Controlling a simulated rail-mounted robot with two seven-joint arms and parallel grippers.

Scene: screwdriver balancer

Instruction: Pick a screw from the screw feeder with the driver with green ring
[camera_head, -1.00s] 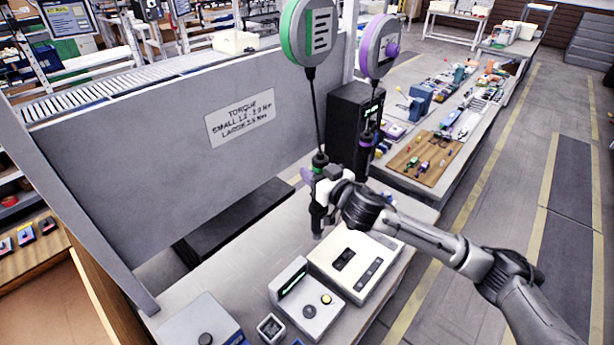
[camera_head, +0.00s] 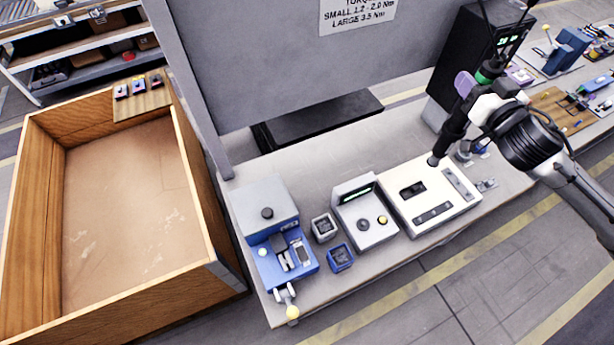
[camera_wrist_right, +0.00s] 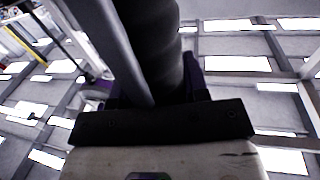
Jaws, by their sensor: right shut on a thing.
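My right gripper (camera_head: 474,100) is shut on the dark driver with the green ring (camera_head: 487,72). The driver body (camera_head: 455,126) leans in the picture, its lower end by the back edge of the white box with dark slots (camera_head: 463,206). I cannot tell whether it touches. In the right wrist view, the dark ribbed driver body (camera_wrist_right: 150,45) lies between the jaws. A grey unit with a green display (camera_head: 349,206) and two round spots, which may be the screw feeder, stands left of the white box, clear of the driver. My left gripper is out of view.
Two small bins (camera_head: 323,228) (camera_head: 341,258) stand left of the grey unit. A blue and grey device (camera_head: 271,214) stands further left, by a large wooden crate (camera_head: 190,185). A grey panel (camera_head: 270,60) rises behind.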

